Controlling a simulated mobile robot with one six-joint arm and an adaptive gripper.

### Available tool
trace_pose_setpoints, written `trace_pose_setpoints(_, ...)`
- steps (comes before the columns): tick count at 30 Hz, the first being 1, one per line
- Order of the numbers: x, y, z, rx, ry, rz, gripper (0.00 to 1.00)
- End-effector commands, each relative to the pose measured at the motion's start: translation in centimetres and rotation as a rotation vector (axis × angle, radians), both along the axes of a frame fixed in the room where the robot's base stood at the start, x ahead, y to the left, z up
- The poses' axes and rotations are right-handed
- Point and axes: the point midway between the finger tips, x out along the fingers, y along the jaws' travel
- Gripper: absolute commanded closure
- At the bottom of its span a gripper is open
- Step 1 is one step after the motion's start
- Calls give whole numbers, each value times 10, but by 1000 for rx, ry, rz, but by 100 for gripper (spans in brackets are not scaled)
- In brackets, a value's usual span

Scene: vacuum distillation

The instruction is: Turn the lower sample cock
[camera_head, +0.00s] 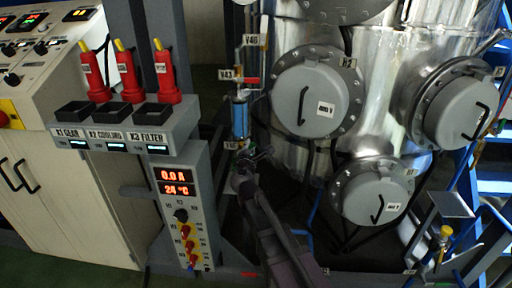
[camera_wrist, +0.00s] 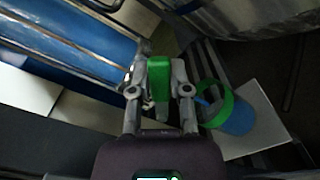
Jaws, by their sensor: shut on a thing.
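A blue sample cylinder (camera_head: 239,118) stands upright on the pipe left of the steel vessel; it also fills the upper left of the wrist view (camera_wrist: 85,40). The lower sample cock sits just below it, by a small tag (camera_head: 231,145). In the wrist view its green handle (camera_wrist: 159,70) lies between my fingers. My gripper (camera_head: 247,158), also in the wrist view (camera_wrist: 160,78), is shut on this green handle. In the head view my gripper and arm largely hide the cock. A red handle (camera_head: 246,81) sits above the cylinder, near the tag V43.
The steel vessel (camera_head: 290,158) with grey round covers stands close on the right. A grey control column (camera_head: 185,210) stands left of my arm. In the wrist view a green ring with a blue part (camera_wrist: 238,114) lies right of my fingers, before a pale panel.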

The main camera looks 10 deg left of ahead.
Motion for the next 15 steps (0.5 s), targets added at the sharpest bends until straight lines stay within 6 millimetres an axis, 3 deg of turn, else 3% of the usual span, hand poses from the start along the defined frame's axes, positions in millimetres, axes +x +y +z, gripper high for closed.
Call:
trace_pose_setpoints(10, -1, 5, 0, -4, -1, -3, 100)
trace_pose_setpoints(11, -1, 6, 0, -4, -1, -2, 73)
trace_pose_setpoints(14, -2, 7, 0, -4, -2, 0, 43)
trace_pose_setpoints(15, -2, 7, 0, -3, -1, 1, 40)
